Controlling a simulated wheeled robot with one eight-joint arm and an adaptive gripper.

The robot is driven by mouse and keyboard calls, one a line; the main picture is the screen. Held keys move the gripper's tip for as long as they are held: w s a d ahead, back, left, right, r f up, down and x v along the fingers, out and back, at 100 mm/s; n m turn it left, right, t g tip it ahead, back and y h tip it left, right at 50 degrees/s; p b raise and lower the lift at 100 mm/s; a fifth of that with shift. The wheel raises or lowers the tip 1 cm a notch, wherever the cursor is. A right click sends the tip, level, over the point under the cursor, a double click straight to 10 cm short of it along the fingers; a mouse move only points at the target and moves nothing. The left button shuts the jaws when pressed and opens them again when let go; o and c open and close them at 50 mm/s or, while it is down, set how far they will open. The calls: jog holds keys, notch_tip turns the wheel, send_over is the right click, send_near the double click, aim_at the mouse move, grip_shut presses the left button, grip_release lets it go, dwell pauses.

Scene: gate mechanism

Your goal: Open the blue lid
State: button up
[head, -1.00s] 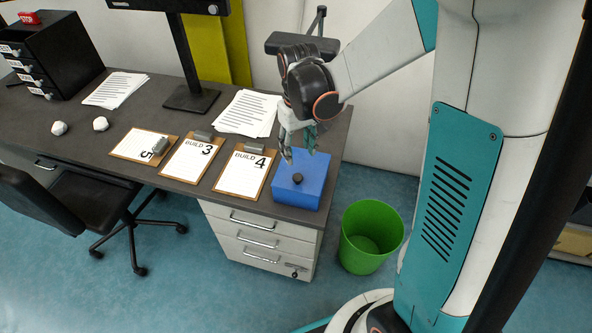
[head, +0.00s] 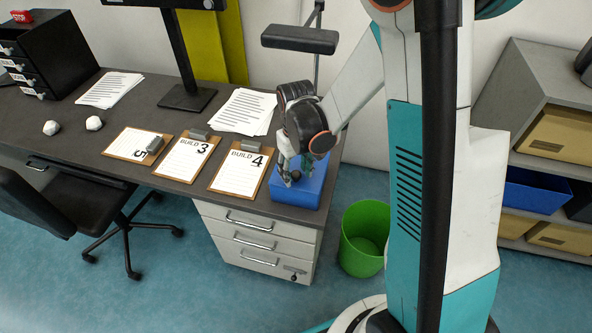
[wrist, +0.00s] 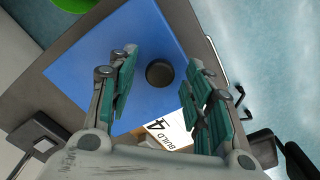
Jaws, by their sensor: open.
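The blue lid (wrist: 150,40) tops a blue box (head: 300,193) at the right end of the desk. A dark round knob (wrist: 159,73) stands on the lid. My gripper (head: 292,175) is over the box in the head view, close above the lid. In the wrist view my gripper (wrist: 161,85) has its teal-padded fingers apart, with the knob between them and a gap on both sides. The fingers partly hide the knob in the head view. I cannot tell the exact height of the fingertips over the lid. The lid looks shut.
A clipboard marked BUILD 4 (head: 240,172) lies just left of the box, with more clipboards beyond it. Paper sheets (head: 243,111) and a monitor stand (head: 187,97) are behind. A green bin (head: 363,238) stands on the floor to the right of the desk.

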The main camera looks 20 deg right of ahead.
grip_shut()
jog(key=shift+r, duration=0.1)
